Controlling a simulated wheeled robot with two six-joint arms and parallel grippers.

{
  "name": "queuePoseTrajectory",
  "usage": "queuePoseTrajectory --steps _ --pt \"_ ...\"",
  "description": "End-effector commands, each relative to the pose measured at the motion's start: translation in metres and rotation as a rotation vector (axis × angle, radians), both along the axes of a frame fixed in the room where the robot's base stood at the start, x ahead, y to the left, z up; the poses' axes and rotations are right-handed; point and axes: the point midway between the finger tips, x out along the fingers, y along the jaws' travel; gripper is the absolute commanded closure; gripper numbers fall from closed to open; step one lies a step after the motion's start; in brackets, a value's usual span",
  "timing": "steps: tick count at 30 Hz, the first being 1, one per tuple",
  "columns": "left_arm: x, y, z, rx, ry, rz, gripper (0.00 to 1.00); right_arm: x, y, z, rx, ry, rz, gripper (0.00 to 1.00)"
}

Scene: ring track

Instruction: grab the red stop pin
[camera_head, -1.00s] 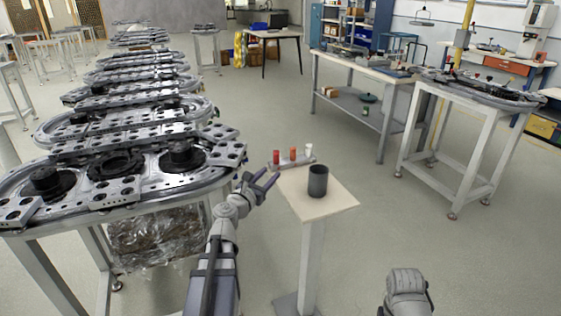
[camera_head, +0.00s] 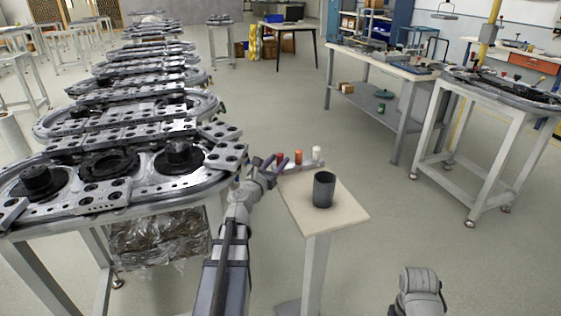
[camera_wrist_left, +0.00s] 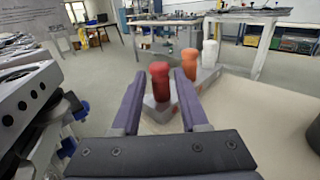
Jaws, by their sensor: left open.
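The red stop pin (camera_wrist_left: 160,82) stands upright in a grey holder (camera_wrist_left: 206,80), at the near end of a row with an orange pin (camera_wrist_left: 189,64) and a white pin (camera_wrist_left: 210,52). In the head view the red pin (camera_head: 281,158) is partly hidden by my left gripper (camera_head: 278,161). In the left wrist view my left gripper (camera_wrist_left: 160,84) is open, with its purple-grey fingers on either side of the red pin. I see no clear contact. My right gripper is out of view; only part of my right arm shows at the bottom right.
The holder is on a small beige-topped stand (camera_head: 345,212), with a dark grey cup (camera_head: 323,189) on its nearer part. A ring track (camera_head: 130,192) on a long table is close on the left. Open floor lies to the right of the stand.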

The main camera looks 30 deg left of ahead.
Motion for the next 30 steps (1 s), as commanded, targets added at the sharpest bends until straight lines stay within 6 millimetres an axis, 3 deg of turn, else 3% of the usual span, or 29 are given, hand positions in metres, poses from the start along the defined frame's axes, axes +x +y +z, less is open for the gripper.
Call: queuePoseTrajectory --steps 5,15,22,30 --pt "0.006 0.000 0.000 0.000 0.000 -0.001 0.56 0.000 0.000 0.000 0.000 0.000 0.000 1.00" --pt "0.050 0.005 -0.001 0.000 0.000 -0.002 0.56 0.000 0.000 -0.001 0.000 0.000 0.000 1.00" --pt "0.051 0.004 -0.001 0.000 0.000 -0.001 0.56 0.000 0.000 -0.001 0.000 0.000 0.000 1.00" --pt "0.051 0.004 -0.001 0.000 0.000 -0.001 0.84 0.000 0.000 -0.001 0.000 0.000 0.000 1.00"
